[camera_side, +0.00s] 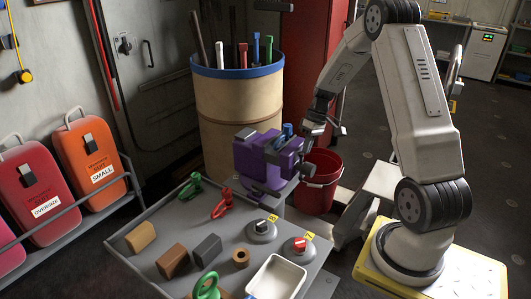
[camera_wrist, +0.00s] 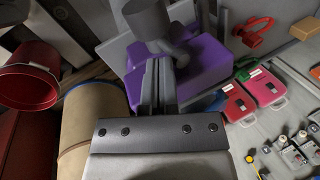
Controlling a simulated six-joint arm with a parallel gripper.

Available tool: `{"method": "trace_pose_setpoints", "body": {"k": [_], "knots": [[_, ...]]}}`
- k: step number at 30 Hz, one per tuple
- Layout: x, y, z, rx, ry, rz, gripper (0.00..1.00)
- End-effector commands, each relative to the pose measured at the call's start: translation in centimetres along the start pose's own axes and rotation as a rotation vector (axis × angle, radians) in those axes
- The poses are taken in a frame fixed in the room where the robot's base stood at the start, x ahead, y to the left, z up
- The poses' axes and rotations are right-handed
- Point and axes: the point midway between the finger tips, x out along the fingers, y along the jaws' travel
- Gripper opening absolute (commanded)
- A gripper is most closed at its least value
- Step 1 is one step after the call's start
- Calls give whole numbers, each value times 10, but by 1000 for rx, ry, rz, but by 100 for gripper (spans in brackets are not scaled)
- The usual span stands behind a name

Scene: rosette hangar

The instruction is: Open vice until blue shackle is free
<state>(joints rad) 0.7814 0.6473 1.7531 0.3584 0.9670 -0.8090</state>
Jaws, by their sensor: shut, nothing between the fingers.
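The purple vice (camera_side: 255,158) stands at the table's far right corner; its purple body also fills the upper middle of the wrist view (camera_wrist: 205,62). The blue shackle (camera_side: 287,131) shows at the top of the vice, by its jaws; I cannot tell how tightly it sits. My gripper (camera_side: 325,126) is just right of the vice. Its fingers (camera_wrist: 160,68) are shut and empty, close to a grey cylindrical part (camera_wrist: 150,20) in front of the vice; contact is unclear.
A barrel of tools (camera_side: 225,115) stands behind the vice. A red bucket (camera_side: 322,182) stands right of it.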

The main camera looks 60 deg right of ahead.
Motion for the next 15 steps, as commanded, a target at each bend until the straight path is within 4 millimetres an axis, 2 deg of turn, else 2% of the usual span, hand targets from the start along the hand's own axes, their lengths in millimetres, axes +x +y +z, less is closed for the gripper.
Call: {"method": "trace_pose_setpoints", "body": {"k": [15], "knots": [[1, -6, 1, -7, 12, 66, 0]]}}
